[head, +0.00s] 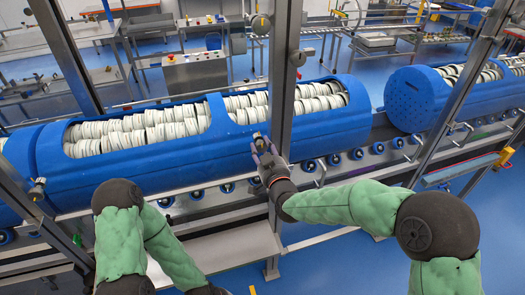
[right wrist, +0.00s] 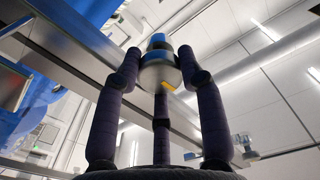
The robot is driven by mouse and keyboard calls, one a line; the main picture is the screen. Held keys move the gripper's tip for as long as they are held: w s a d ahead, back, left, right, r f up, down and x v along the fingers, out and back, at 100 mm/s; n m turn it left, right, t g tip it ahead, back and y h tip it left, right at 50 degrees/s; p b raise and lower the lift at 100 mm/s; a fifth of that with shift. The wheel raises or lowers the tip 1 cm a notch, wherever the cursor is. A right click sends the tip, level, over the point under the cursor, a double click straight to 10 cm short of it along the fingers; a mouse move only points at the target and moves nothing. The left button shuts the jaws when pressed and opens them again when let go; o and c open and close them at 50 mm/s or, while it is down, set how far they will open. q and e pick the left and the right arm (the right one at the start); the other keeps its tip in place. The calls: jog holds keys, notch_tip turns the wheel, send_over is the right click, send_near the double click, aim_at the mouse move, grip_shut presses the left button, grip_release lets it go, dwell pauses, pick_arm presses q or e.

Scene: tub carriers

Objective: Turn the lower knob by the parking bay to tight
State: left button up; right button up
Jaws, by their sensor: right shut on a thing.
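My right gripper (head: 264,157) is at the upright metal post in the middle of the head view, with its fingers raised around a small dark knob (head: 260,143). In the right wrist view, my right gripper's dark fingers (right wrist: 160,62) close around this knob (right wrist: 158,73), which has a grey body, a blue band and an orange mark. The orange mark points down and slightly right in that view. The fingers hide part of the knob's sides. Another knob (head: 297,57) sits higher on the same post. My left arm comes in at the lower left; its gripper is out of frame.
Large blue tubs (head: 230,140) filled with white discs lie on a roller conveyor behind the post. A horizontal rail and a grey shelf (head: 225,246) lie below my right gripper.

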jog(key=shift+s+f+m+b, duration=0.1)
jog(key=shift+f+m+b, duration=0.35)
jog(key=shift+m+b, duration=0.45)
jog(key=o, duration=0.9)
jog(key=shift+o, duration=1.2)
jog(key=shift+r, duration=0.1)
jog(key=shift+r, duration=0.1)
